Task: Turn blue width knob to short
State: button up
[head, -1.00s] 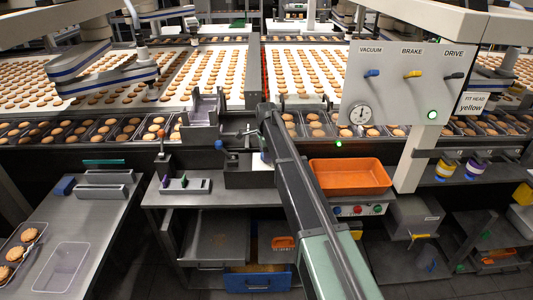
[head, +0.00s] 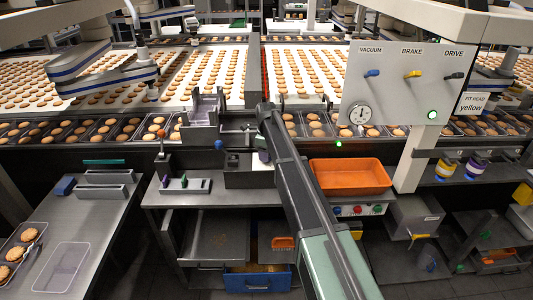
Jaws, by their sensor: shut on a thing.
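The blue width knob (head: 218,145) is a small blue spot at the front of the dark guide unit, just below the lane edge. My gripper (head: 229,143) is at the knob's right side, reached in from the right, and looks shut on it. The fingers are small and dark against the dark unit, so their exact grip is hard to make out. The knob's pointer and any short mark cannot be read at this size.
An orange tray (head: 349,177) stands on the bench to the right. A small lever block (head: 185,185) is at the left. A panel (head: 405,85) with vacuum, brake and drive levers hangs at the upper right. Biscuit lanes run behind.

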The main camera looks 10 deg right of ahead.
dwell(0.3)
jog(key=o, duration=0.9)
jog(key=shift+r, duration=0.1)
notch_tip(320, 180, up, 11)
jog(key=p, duration=1.1)
jog(key=shift+f, duration=0.2)
